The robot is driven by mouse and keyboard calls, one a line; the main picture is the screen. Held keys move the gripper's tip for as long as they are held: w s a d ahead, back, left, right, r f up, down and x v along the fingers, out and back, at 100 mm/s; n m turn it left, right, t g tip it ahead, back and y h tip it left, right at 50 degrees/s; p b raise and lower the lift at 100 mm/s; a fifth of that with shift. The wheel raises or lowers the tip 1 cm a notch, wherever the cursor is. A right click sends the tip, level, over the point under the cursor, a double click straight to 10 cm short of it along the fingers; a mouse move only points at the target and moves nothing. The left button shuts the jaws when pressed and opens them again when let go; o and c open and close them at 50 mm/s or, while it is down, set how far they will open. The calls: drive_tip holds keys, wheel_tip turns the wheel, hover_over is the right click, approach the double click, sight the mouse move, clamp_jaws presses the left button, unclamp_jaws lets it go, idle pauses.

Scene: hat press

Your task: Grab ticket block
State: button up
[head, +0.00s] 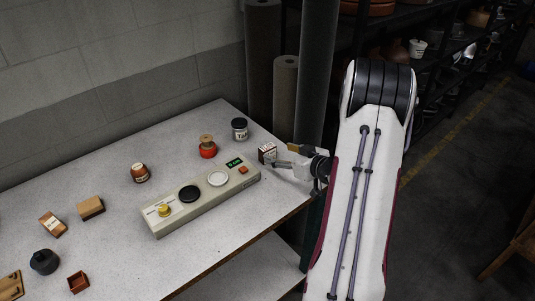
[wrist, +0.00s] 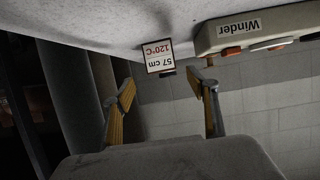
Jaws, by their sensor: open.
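The ticket block (head: 267,152) is a small dark-sided block with a white face. It stands upright on the table near its right edge, right of the long control box. My gripper (head: 284,157) is at the table's right edge, just right of the block. In the wrist view my gripper (wrist: 163,86) is open, with the block ahead and roughly centred between the wooden-looking fingertips. The fingers appear apart from it.
The long control box (head: 200,195), labelled "Winder" in the wrist view, lies left of the block. Upright dark rolls (head: 285,100) stand beyond the table (head: 110,165).

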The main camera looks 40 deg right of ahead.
sight(270, 149)
drive_tip(key=shift+x, duration=1.25)
drive_tip(key=shift+x, duration=2.6)
drive_tip(key=shift+a+r, duration=0.1)
drive_tip(key=shift+a, duration=0.05)
drive_tip(key=c, duration=1.2)
